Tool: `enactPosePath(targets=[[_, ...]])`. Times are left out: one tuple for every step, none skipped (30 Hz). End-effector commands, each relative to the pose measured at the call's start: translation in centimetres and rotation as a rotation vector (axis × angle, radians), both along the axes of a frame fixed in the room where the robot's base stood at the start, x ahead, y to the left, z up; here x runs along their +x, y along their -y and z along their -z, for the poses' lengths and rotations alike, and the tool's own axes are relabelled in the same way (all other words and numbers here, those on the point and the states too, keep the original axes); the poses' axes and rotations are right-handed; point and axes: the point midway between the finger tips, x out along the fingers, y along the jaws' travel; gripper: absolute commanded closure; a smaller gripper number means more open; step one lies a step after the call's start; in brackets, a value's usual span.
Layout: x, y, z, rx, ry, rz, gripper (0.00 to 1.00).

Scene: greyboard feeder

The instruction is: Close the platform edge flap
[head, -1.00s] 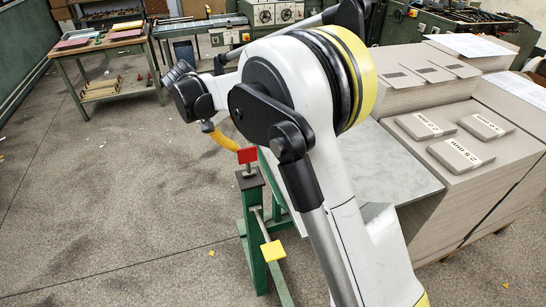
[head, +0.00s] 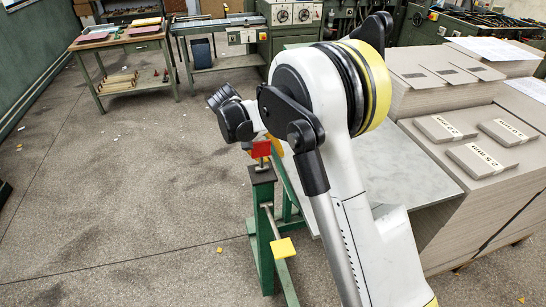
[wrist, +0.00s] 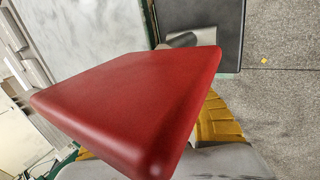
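A pale grey slab (head: 400,178), level or nearly so, lies behind my arm, beside the paperboard stacks; I cannot tell which part is the flap. A green stand (head: 264,225) is at its left, with a red block (head: 261,149) on a short metal post and a yellow pad (head: 283,248) lower down. In the wrist view the red block (wrist: 135,105) fills the middle, very close. My gripper's yellow ridged finger (wrist: 220,122) shows beyond its right side.
Tall grey board stacks (head: 465,195) with labelled bundles stand at the right. A workbench (head: 125,48) is at the back left and machines line the back. The floor (head: 130,190) at left is mostly open.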

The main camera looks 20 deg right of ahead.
Motion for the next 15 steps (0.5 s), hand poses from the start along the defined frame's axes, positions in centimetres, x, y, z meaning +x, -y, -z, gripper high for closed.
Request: enactPosePath(targets=[[0.00, -0.01, -0.02, 0.000, 0.000, 0.000, 0.75], [0.00, -0.01, -0.02, 0.000, 0.000, 0.000, 0.76], [0.00, -0.01, -0.02, 0.000, 0.000, 0.000, 0.88], [0.00, -0.01, -0.02, 0.000, 0.000, 0.000, 0.97], [0.00, -0.01, -0.02, 0.000, 0.000, 0.000, 1.00], [0.01, -0.01, -0.02, 0.000, 0.000, 0.000, 1.00], [0.01, -0.01, -0.02, 0.000, 0.000, 0.000, 1.00], [0.00, -0.01, -0.02, 0.000, 0.000, 0.000, 1.00], [0.00, -0.01, -0.02, 0.000, 0.000, 0.000, 1.00], [0.00, 0.00, -0.02, 0.000, 0.000, 0.000, 1.00], [0.00, 0.00, -0.04, 0.001, 0.000, 0.000, 1.00], [0.00, 0.02, -0.05, 0.003, 0.000, 0.001, 1.00], [0.00, 0.04, -0.07, 0.006, 0.000, 0.001, 1.00], [0.00, 0.08, -0.10, 0.010, 0.000, 0.001, 1.00], [0.01, 0.12, -0.14, 0.018, 0.000, 0.001, 1.00]])
